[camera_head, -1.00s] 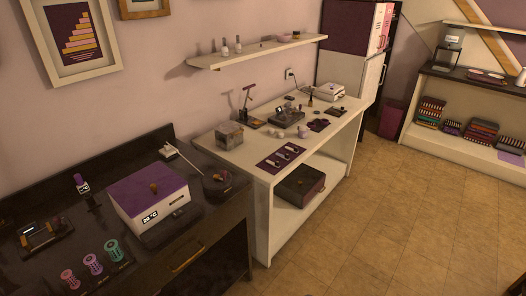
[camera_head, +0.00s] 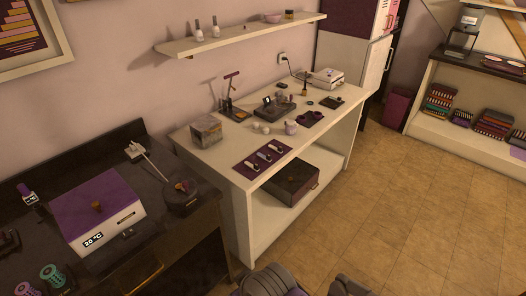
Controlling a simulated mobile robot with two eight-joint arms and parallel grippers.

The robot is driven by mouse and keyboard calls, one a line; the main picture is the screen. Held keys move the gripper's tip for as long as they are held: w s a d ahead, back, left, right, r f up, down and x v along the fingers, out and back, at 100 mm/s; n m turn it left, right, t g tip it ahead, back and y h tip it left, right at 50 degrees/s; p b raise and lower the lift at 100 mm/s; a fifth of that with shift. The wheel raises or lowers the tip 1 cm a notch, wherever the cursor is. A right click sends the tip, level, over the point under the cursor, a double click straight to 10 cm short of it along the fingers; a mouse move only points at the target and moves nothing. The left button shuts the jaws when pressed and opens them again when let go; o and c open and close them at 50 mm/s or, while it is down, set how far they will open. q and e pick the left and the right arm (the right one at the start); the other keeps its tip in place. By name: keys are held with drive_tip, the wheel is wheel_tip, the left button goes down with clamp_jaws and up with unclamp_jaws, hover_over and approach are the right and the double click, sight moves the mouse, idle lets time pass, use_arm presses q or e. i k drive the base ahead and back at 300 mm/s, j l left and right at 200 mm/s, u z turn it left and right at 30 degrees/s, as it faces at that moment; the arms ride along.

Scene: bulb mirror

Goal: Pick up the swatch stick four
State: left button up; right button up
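A purple mat (camera_head: 245,173) lies at the front edge of the white table, with a row of small swatch sticks (camera_head: 264,156) on it, pale with light tips. I cannot read any numbers, so I cannot tell which stick is four. Dark grey rounded parts of mine show at the bottom edge, well below the mat. Neither gripper's fingertips show.
The white table (camera_head: 222,157) also holds a grey box (camera_head: 207,131), a small device (camera_head: 279,104), purple pieces (camera_head: 310,117) and a white machine (camera_head: 327,78). A dark box (camera_head: 291,183) is on its lower shelf. A dark counter stands left. The tiled floor (camera_head: 385,215) is clear.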

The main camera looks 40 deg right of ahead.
sight(268, 158)
drive_tip(key=i+l, duration=0.1)
drive_tip(key=l, duration=0.6)
drive_tip(key=i+l+u, duration=0.1)
drive_tip(key=l, duration=0.6)
drive_tip(key=i+l, duration=0.1)
drive_tip(key=l, duration=0.65)
drive_tip(key=i+l+u, duration=0.1)
drive_tip(key=l, duration=0.6)
